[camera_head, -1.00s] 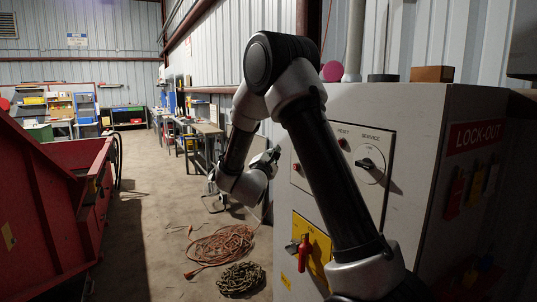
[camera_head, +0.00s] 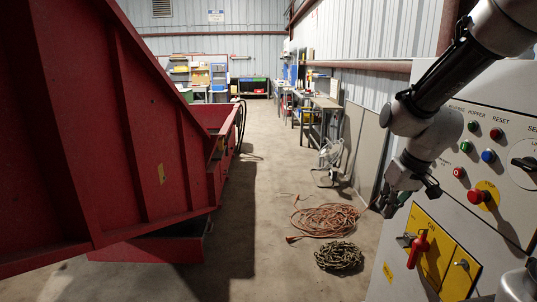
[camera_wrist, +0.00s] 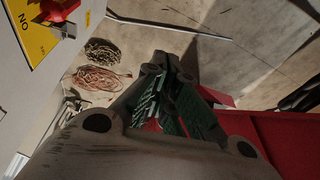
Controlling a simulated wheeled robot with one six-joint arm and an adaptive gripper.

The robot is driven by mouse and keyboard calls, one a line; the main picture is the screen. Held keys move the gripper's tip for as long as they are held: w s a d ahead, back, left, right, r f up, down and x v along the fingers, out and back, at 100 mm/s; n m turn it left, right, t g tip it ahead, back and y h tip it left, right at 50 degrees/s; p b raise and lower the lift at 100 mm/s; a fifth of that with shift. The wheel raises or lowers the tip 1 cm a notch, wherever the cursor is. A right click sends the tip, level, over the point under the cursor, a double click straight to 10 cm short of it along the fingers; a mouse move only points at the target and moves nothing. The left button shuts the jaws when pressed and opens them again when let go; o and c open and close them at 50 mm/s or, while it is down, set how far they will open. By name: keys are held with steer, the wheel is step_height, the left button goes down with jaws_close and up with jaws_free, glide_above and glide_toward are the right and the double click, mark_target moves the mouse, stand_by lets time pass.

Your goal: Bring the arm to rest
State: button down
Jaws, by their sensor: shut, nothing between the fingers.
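My gripper (camera_head: 390,208) hangs low in front of the control cabinet's left edge in the head view, with my arm reaching in from the upper right. In the wrist view my gripper (camera_wrist: 170,65) has its fingers together with nothing between them. Concrete floor lies beyond the fingertips. The exact gap between gripper and cabinet is hard to judge.
The grey control cabinet (camera_head: 459,222) with buttons and a red-handled switch (camera_head: 418,247) is close on the right. A red machine (camera_head: 110,130) fills the left. An orange cable coil (camera_head: 326,219) and a chain pile (camera_head: 339,256) lie on the floor between. Workbenches (camera_head: 318,103) stand farther back.

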steer(key=s+d+r+m, duration=0.1)
steer(key=s+d+r, duration=0.2)
steer(key=s, duration=0.6)
steer(key=s+d+r+m+t+h, duration=0.1)
steer(key=s+d+r, duration=0.2)
steer(key=s+r, duration=0.4)
steer(key=shift+s+r+h, duration=0.3)
steer(key=shift+s+r, duration=0.05)
steer(key=shift+s, duration=0.55)
steer(key=shift+w, duration=0.15)
